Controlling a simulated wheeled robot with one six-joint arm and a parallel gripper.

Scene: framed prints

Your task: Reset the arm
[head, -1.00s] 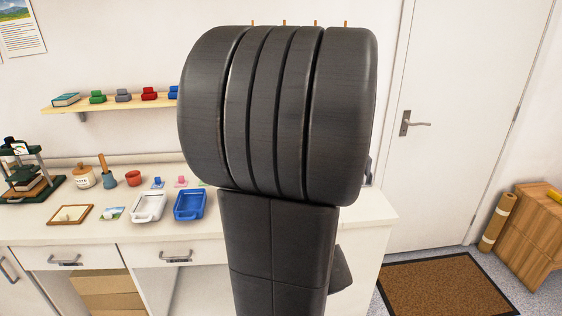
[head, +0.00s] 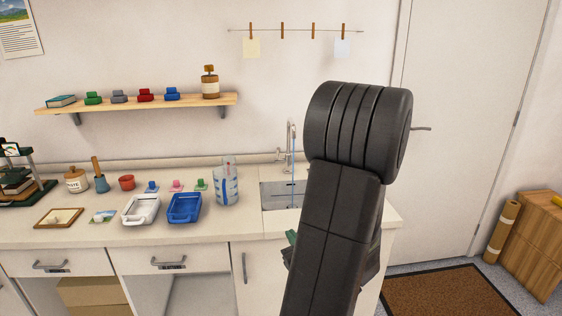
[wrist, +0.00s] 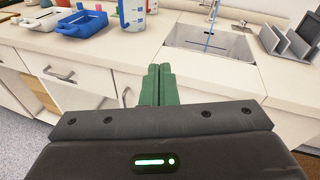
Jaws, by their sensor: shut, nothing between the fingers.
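My gripper (wrist: 158,84) shows in the wrist view with its two green fingers together and nothing between them. It is in front of the white counter cabinets, below the counter's front edge. In the head view my dark arm stands upright at the right of centre and hides most of the gripper; only a bit of green shows beside the arm.
The counter (head: 95,232) carries a white tray (head: 140,209), a blue tray (head: 185,208), a measuring jug (head: 227,187) and a sink (head: 275,195). A shelf (head: 140,103) hangs above. A doormat (head: 445,292) lies by the door (head: 455,130) at right.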

